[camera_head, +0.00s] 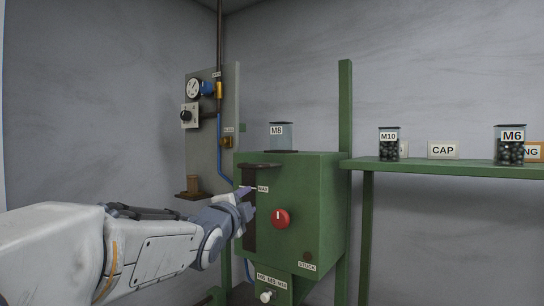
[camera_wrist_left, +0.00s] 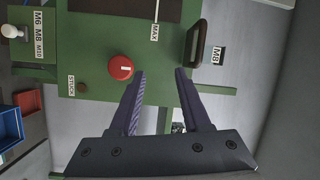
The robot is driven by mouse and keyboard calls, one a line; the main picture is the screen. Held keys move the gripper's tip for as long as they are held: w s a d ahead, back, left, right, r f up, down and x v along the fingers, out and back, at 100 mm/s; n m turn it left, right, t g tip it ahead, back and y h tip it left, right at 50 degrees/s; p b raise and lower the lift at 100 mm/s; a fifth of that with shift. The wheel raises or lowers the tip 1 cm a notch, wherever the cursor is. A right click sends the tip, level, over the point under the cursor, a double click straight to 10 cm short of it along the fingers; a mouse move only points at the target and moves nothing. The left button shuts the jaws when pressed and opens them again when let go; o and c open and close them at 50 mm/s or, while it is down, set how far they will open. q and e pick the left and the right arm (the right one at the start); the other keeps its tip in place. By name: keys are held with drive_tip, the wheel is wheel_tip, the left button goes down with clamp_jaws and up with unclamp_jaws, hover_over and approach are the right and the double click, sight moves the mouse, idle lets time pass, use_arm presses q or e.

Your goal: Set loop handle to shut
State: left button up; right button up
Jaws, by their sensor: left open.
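The green machine (camera_head: 300,190) stands ahead, with a red knob (camera_head: 281,218) on its front. A dark brown loop-shaped piece (camera_wrist_left: 195,42) lies between the MAX and M8 labels in the left wrist view; in the head view it juts from the machine's upper front edge (camera_head: 260,165). I cannot tell whether it is the loop handle. Brass fittings (camera_head: 228,142) on the wall panel are too small to read clearly. My left gripper (camera_head: 248,201) is open in front of the machine, left of the knob. Its empty fingers (camera_wrist_left: 160,72) are apart in the wrist view. My right gripper is out of view.
A grey panel (camera_head: 205,150) with a gauge (camera_head: 194,88) and piping stands behind at the left. A green shelf (camera_head: 450,168) at the right carries jars M10 (camera_head: 389,146) and M6 (camera_head: 510,150). A white knob (camera_head: 267,296) sits low on the machine. Blue and red bins (camera_wrist_left: 8,125) show in the wrist view.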

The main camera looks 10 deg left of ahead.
use_arm(q)
drive_tip(key=m+t+p, duration=0.1)
drive_tip(key=t, duration=0.1)
approach(247, 167)
drive_tip(key=w, duration=0.1)
drive_tip(key=shift+y, duration=0.3)
drive_tip(key=w+p, duration=0.2)
drive_tip(key=w+r+p, duration=0.1)
drive_tip(key=w, duration=0.2)
drive_tip(key=w+r+p, duration=0.1)
drive_tip(key=w+p, duration=0.1)
drive_tip(key=w, duration=0.1)
drive_tip(key=shift+w+a+r+p, duration=0.1)
drive_tip(key=shift+w+p, duration=0.1)
drive_tip(key=shift+p, duration=0.1)
drive_tip(key=shift+w, duration=0.65)
clamp_jaws()
